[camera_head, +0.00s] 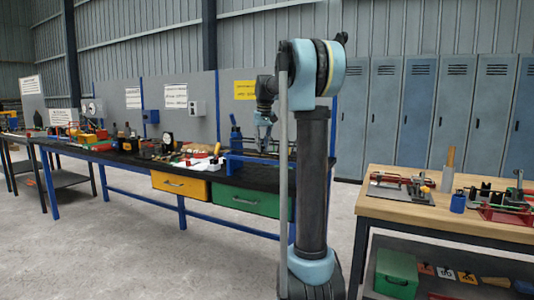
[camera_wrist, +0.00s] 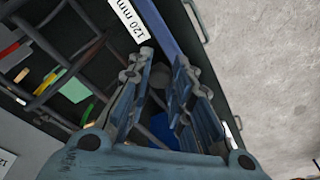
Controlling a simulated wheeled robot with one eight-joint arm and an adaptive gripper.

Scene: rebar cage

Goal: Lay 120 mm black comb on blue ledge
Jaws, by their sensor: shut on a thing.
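In the wrist view my gripper (camera_wrist: 166,58) points at the dark bench, its two fingers a little apart around a dark grey piece (camera_wrist: 160,76). I take it to be the black comb; its outline blends with the bench and most of it is hidden. A blue ledge strip (camera_wrist: 158,24) runs diagonally just beyond the fingertips. A white "120 mm" label (camera_wrist: 130,18) lies beside that strip, on its left. The comb cannot be made out there.
Crossed dark bars (camera_wrist: 62,65) lie left of my gripper, with coloured pieces under them. A blue round thing (camera_wrist: 163,128) shows low between the fingers. The black bench (camera_head: 140,160) is crowded with tools. A wooden table (camera_head: 400,205) with fixtures stands at right; open floor lies between.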

